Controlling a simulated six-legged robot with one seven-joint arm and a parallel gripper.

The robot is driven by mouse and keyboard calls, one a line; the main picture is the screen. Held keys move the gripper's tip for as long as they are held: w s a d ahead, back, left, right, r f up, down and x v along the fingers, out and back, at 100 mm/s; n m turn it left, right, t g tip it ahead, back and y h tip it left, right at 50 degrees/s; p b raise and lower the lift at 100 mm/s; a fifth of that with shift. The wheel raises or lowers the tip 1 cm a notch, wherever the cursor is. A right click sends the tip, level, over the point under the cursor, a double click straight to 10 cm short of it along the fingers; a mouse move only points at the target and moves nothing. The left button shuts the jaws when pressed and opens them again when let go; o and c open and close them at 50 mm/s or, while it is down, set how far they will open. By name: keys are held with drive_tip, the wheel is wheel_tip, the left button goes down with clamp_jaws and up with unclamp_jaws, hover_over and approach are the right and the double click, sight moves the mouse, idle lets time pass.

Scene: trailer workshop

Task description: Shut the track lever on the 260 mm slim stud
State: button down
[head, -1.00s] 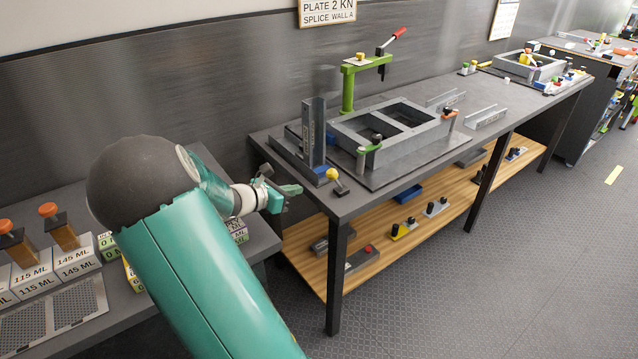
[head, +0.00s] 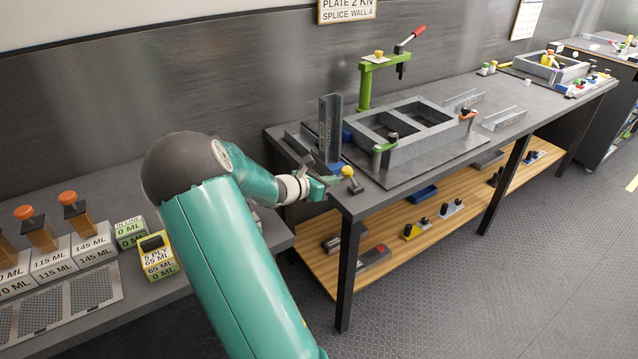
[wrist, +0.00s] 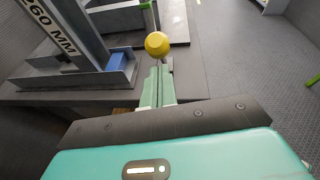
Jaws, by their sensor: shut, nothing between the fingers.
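The slim stud (head: 330,125) stands upright in a grey track (head: 302,143) at the bench's near left corner. In the wrist view the stud (wrist: 62,30) carries the marking 260 MM. The track lever ends in a yellow knob (head: 347,171) on a thin stem beside the track; the stem leans out toward the bench's near edge. A blue block (wrist: 119,61) sits at the stud's foot. My gripper (head: 332,182) is shut and empty, close to the knob. In the wrist view the yellow knob (wrist: 157,44) is just beyond my fingertips (wrist: 157,72); whether they touch it cannot be told.
A grey two-bay frame (head: 405,130) lies on the bench right of the stud, with a green clamp post (head: 364,88) behind it. A wooden lower shelf (head: 400,250) holds small parts. Labelled boxes (head: 93,245) stand on the left table. The floor at right is clear.

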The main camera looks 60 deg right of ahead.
sight(350, 168)
drive_tip(key=shift+x, duration=0.95)
drive_tip(key=shift+s, duration=0.1)
drive_tip(key=shift+s+d+r+t+y, duration=0.25)
drive_tip(key=shift+d+r+y, duration=0.25)
drive_tip(key=shift+y, duration=0.2)
drive_tip(key=shift+s+d+r+t+y, duration=0.25)
drive_tip(key=shift+d+r+y, duration=0.15)
drive_tip(key=shift+r+y, duration=0.25)
drive_tip(key=d+y, duration=0.1)
drive_tip(key=s+d+r+t+y, duration=0.1)
drive_tip(key=y, duration=0.1)
drive_tip(key=shift+s+d+r+m+t, duration=0.25)
drive_tip(key=shift+d+r+m+t, duration=0.05)
drive_tip(key=shift+d, duration=0.1)
drive_tip(key=shift+s+d+r+t+y, duration=0.1)
drive_tip(key=shift+s+d+t+y, duration=0.3)
drive_tip(key=shift+d+y, duration=0.35)
drive_tip(key=shift+s+d+r+t+y, duration=0.1)
drive_tip(key=shift+s+d+t+y, duration=0.2)
drive_tip(key=shift+d+y, duration=0.45)
drive_tip(key=shift+s+d+r+t+y, duration=0.1)
drive_tip(key=shift+s+d+t+y, duration=0.3)
drive_tip(key=shift+d+y, duration=0.35)
drive_tip(key=shift+s+d, duration=0.2)
drive_tip(key=shift+d, duration=0.05)
drive_tip(key=shift+r, duration=0.15)
